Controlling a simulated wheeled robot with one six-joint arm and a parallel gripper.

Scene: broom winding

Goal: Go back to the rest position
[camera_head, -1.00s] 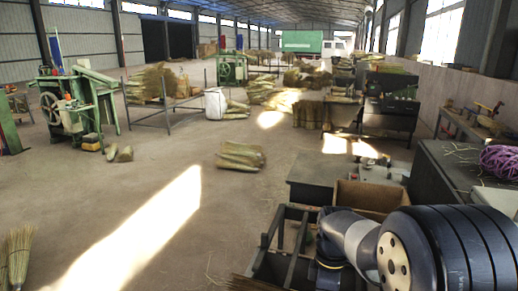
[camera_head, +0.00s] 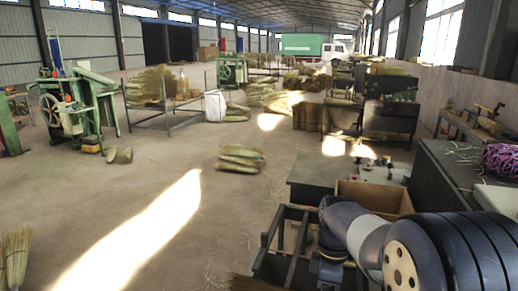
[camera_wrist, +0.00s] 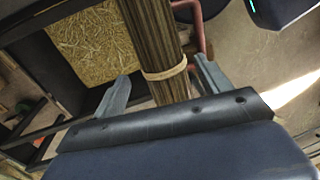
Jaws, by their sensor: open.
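My gripper (camera_wrist: 163,92) shows in the wrist view with its two grey fingers spread wide apart. A brown ribbed bundle with a light band (camera_wrist: 165,72) runs from the top of that view down between the fingers. The fingers stand apart from it on both sides. In the head view my dark arm fills the lower right corner, and the gripper itself is out of sight there.
A box of straw (camera_wrist: 96,45) lies left of the bundle in the wrist view, with a reddish bent bar (camera_wrist: 198,22) at its right. In the head view a dark metal frame (camera_head: 290,240) and a cardboard box (camera_head: 375,197) stand beside my arm. Open floor lies left.

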